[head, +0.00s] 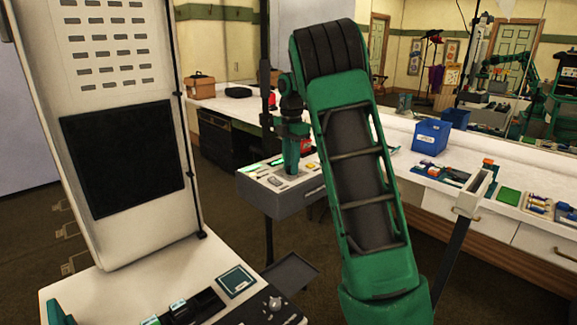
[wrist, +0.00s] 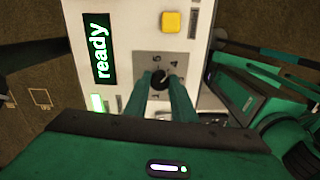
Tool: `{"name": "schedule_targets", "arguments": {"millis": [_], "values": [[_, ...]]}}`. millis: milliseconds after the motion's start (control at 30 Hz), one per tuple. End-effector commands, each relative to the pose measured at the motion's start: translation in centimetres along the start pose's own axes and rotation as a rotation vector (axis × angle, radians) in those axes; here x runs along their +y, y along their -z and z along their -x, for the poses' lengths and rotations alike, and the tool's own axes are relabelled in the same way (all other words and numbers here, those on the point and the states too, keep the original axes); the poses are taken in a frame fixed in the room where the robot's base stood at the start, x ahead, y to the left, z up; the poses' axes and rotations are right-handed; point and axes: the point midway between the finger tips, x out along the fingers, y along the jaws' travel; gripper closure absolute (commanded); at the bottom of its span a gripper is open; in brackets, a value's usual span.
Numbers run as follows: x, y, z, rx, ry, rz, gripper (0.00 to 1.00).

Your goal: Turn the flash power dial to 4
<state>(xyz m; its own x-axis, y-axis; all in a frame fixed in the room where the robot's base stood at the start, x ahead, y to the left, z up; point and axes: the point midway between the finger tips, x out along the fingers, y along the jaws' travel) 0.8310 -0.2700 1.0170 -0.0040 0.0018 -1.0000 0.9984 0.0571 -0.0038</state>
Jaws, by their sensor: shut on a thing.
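In the wrist view the flash power dial (wrist: 159,80) is a round black knob on a grey plate (wrist: 178,62) with numbers around it. A 6 reads near the top; the other marks are too small or partly covered. A light pointer mark on the knob seems to point up and right, but its exact number cannot be told. My gripper (wrist: 160,84) has its two green fingers on either side of the knob, shut on it. In the head view my gripper (head: 291,170) reaches down onto the top of a grey control box (head: 285,203); the dial is hidden there.
A green "ready" display (wrist: 101,50) and a yellow button (wrist: 171,22) sit close to the dial. A white booth with a black screen (head: 128,155) stands at left, with a panel in front. A blue bin (head: 431,137) stands on the white counter behind.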

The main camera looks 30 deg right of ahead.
Motion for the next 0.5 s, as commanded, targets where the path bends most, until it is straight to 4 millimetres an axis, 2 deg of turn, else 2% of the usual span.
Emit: {"name": "schedule_targets", "arguments": {"millis": [200,233,300,500], "values": [[0.42,-0.17,0.41,-0.006,-0.016,-0.002,0.99],[0.42,-0.17,0.41,-0.006,-0.016,-0.002,0.75],[0.37,-0.15,0.37,-0.005,-0.014,-0.002,0.58],[0.22,-0.1,0.22,-0.003,-0.009,-0.002,0.58]]}}
